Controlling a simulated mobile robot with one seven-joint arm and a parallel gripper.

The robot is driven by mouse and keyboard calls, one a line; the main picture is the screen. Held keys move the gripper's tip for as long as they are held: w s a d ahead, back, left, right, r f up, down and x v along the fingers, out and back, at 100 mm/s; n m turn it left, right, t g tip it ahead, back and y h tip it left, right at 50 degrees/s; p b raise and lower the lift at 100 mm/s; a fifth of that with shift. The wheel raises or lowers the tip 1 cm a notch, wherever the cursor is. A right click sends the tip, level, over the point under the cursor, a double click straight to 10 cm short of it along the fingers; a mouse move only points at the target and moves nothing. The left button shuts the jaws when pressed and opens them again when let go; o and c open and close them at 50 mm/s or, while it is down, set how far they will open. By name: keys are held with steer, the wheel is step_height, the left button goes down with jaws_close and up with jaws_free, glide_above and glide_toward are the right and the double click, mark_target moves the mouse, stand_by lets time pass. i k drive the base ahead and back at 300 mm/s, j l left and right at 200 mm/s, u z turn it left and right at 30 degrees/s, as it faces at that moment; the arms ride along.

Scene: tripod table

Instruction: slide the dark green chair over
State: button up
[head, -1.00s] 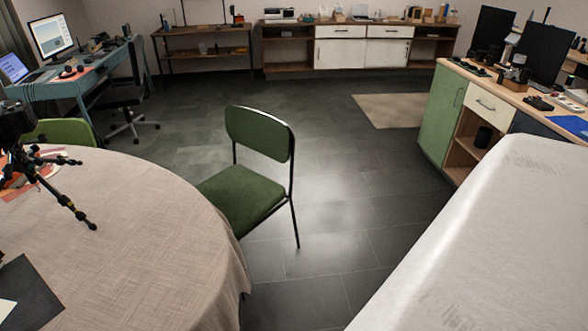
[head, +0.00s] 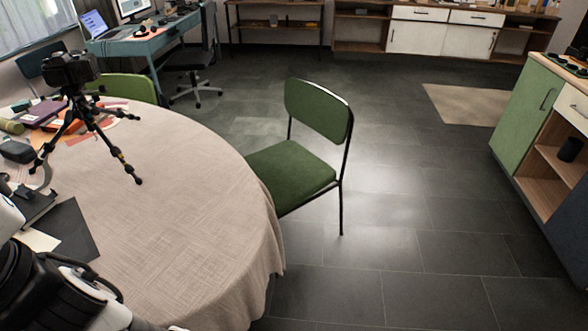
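The dark green chair (head: 292,174) stands upright on the dark tiled floor, in the middle of the head view. It has a green seat and backrest on a thin black frame. Its seat's left edge meets the hanging cloth of the round table (head: 188,200) in the picture, and its backrest is on the right, away from the table. Part of my arm shows at the lower left, over the table's near edge. My gripper is not in view.
A camera on a small tripod (head: 80,110), papers and other items stand on the table. A lighter green chair (head: 128,88) is behind it. A desk (head: 150,45) is at the back left, a green cabinet (head: 530,105) at the right. The floor right of the chair is clear.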

mark_target(292, 174)
steer(key=i+l+z, duration=0.4)
steer(key=i+z, duration=0.15)
steer(key=i+l+z, duration=0.15)
steer(key=i+z, duration=0.15)
steer(key=i, duration=0.25)
steer(key=i+z, duration=0.3)
steer(key=i, duration=0.85)
steer(key=i+l+u, duration=0.1)
steer(key=i, duration=0.5)
steer(key=i+l+u, duration=0.1)
steer(key=i+u, duration=0.3)
steer(key=i+l+u, duration=0.6)
steer(key=u, duration=0.2)
steer(key=i+l+u, duration=0.55)
steer(key=l+u, duration=0.15)
steer(key=u, duration=0.15)
steer(key=i+l+u, duration=0.15)
steer(key=l+u, duration=0.6)
steer(key=l, duration=0.15)
steer(key=l+u, duration=0.3)
steer(key=l, duration=0.15)
